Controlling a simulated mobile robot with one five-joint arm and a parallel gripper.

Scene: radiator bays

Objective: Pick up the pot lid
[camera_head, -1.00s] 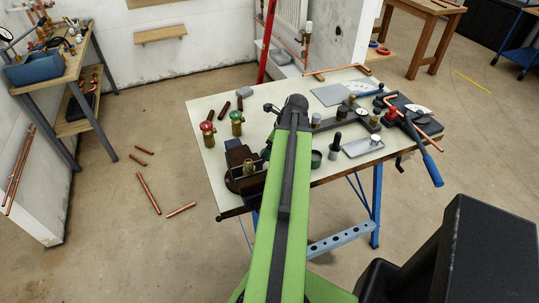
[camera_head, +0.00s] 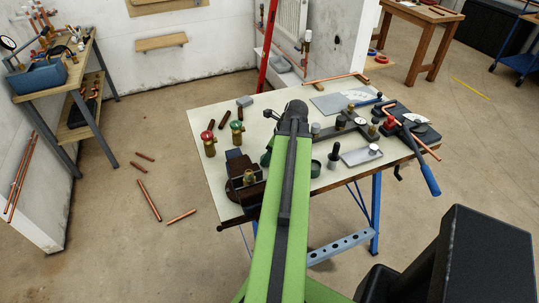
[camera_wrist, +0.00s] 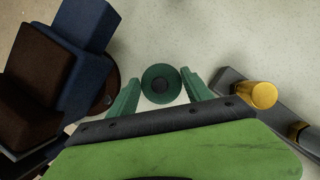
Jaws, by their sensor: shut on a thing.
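The pot lid (camera_wrist: 160,83) is a small round green disc with a dark knob in its middle. In the wrist view it lies between the two green fingers of my gripper (camera_wrist: 162,92), which is shut on it. Pale worktop shows behind it. A small dark green round pot (camera_head: 315,168) stands on the worktop just right of my arm.
The worktop (camera_head: 230,190) is crowded. A brown and blue vise (camera_head: 243,177) is left of the arm, also close left in the wrist view (camera_wrist: 50,70). Red and green valves (camera_head: 209,146) stand further left. A grey bar with brass fittings (camera_wrist: 258,95) lies close right.

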